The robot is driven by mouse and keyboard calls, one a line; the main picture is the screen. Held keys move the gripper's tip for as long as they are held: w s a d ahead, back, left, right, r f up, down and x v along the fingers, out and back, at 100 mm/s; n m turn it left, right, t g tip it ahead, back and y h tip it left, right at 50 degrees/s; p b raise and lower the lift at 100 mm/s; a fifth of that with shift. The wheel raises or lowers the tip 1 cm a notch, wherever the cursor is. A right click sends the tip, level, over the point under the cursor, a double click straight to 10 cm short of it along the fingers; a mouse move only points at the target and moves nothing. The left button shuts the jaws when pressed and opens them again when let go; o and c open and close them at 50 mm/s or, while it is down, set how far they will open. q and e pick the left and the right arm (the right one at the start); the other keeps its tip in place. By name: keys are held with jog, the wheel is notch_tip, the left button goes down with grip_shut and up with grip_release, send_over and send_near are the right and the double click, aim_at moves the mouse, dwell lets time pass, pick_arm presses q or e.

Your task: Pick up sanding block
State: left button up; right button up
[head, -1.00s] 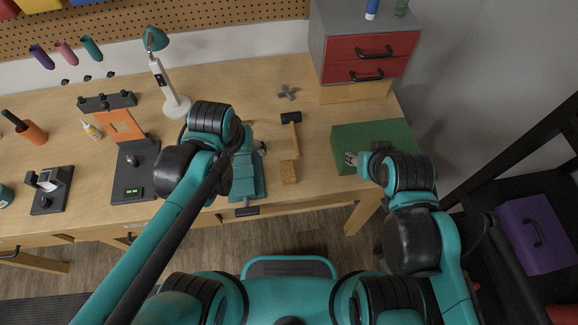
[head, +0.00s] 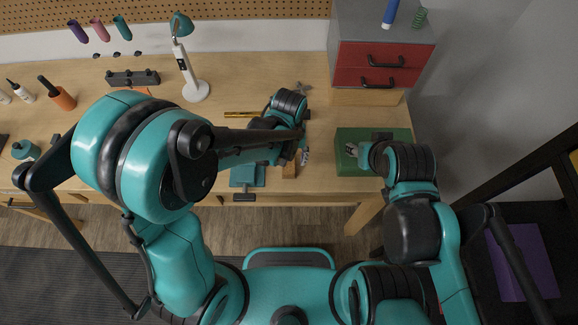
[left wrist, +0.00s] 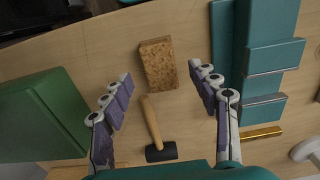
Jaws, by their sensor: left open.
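The sanding block looks like a brown, cork-textured block (left wrist: 157,63) lying flat on the wooden bench in the left wrist view. In the head view it is mostly hidden, with a brown part (head: 289,171) showing below my left gripper (head: 303,155). My left gripper is open and empty above the bench. In the left wrist view its two fingers (left wrist: 161,74) stand on either side of the block, apart from it. My right gripper (head: 352,150) is over the green box; whether it is open or shut is unclear.
A mallet (left wrist: 152,125) lies just beside the block, between the left fingers. A teal vise-like tool (left wrist: 272,60) is close on one side. The green box (head: 372,164) stands on the other side. A lamp (head: 195,90) and red drawers (head: 385,55) are behind.

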aim_at(289, 166)
pick_arm(q)
notch_tip(289, 166, down, 3)
jog(key=shift+r, duration=0.3)
jog(key=c, duration=1.2)
